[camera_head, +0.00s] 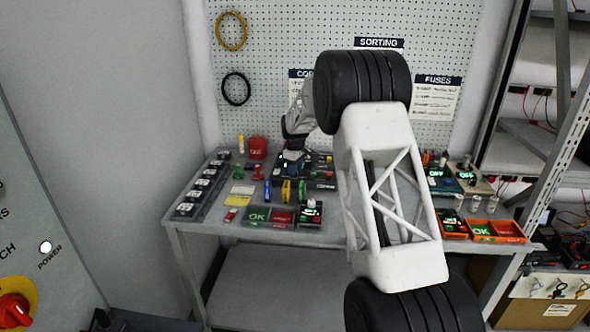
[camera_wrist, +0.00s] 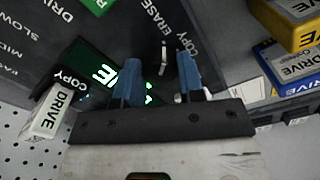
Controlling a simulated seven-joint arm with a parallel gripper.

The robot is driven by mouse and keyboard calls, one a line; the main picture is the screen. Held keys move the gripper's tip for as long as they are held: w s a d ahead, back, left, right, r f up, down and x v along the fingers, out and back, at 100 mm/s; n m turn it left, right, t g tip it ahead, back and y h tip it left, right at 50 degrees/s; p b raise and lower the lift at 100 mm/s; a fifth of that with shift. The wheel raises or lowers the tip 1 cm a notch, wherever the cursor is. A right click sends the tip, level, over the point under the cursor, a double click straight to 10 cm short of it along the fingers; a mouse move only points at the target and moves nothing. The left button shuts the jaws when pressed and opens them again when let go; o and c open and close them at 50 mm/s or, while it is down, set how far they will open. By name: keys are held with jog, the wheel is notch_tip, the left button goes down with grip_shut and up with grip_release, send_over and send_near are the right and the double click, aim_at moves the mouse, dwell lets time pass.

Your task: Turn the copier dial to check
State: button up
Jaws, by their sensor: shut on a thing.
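The copier (camera_head: 318,184) is a dark box on the table below the pegboard, partly hidden by my gripper. In the wrist view its dark panel (camera_wrist: 112,38) carries white lettering, including COPY and ERASE, and a lit green display (camera_wrist: 104,74). My gripper (camera_head: 294,150) points down over the copier. In the wrist view my gripper (camera_wrist: 160,75) has its two blue fingers on either side of the dial, whose dark body is hard to make out. A white mark (camera_wrist: 163,57) shows between the fingertips. The dial's exact setting and a check label cannot be read.
Yellow and blue boxed drives (camera_wrist: 290,22) lie at the right.

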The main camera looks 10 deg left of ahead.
jog(key=m, duration=0.9)
jog(key=shift+r, duration=0.1)
jog(key=m, duration=0.4)
jog(key=shift+m, duration=0.3)
jog(key=m, duration=0.4)
dwell(0.3)
jog(key=o, duration=0.9)
